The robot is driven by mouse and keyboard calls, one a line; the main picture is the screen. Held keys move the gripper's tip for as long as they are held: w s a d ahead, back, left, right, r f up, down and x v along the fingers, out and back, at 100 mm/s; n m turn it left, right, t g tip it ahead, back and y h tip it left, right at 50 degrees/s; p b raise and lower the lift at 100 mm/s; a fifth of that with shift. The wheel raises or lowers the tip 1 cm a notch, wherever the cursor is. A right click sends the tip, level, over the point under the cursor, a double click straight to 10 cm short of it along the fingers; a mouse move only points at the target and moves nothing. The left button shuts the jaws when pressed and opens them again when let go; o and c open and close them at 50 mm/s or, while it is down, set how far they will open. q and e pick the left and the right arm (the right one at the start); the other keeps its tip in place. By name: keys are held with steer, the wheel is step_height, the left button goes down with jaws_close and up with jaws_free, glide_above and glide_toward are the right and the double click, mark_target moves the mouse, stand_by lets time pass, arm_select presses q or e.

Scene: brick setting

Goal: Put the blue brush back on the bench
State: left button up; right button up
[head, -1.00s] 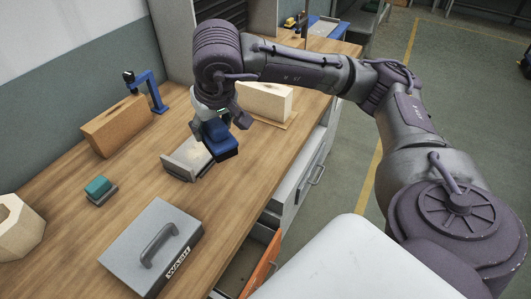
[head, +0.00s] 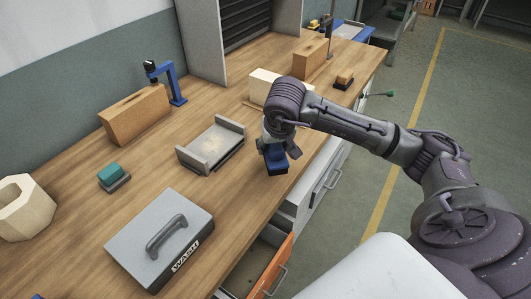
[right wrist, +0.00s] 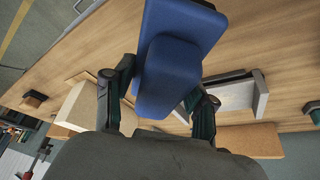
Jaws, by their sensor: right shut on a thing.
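The blue brush (head: 275,161) is held in my right gripper (head: 279,148), near the bench's front edge and to the right of the grey tray. The gripper is shut on it. I cannot tell whether the brush touches the bench top. In the right wrist view the blue brush (right wrist: 178,62) sits between the two fingers of the right gripper (right wrist: 160,98), with wood beyond it. The wooden bench (head: 238,187) runs from lower left to upper right. My left gripper is not in view.
A grey tray (head: 188,160) with pale dust stands left of the brush. A grey box labelled WASH (head: 150,225), a teal-topped brush (head: 112,175), a brown block (head: 135,115) and a cream block (head: 262,88) stand on the bench. An orange-fronted drawer (head: 270,270) is open below.

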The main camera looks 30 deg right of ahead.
mark_target(266, 156)
steer(key=w+f, duration=0.1)
steer(key=w, duration=0.1)
steer(key=shift+w+a+f, duration=0.3)
steer(key=shift+a+f, duration=0.05)
steer(key=shift+a, duration=0.05)
step_height(266, 156, down, 3)
steer(key=shift+f+p, duration=0.15)
steer(key=shift+p, duration=0.55)
steer(key=shift+f, duration=0.35)
steer(key=shift+f, duration=0.1)
steer(key=o, duration=1)
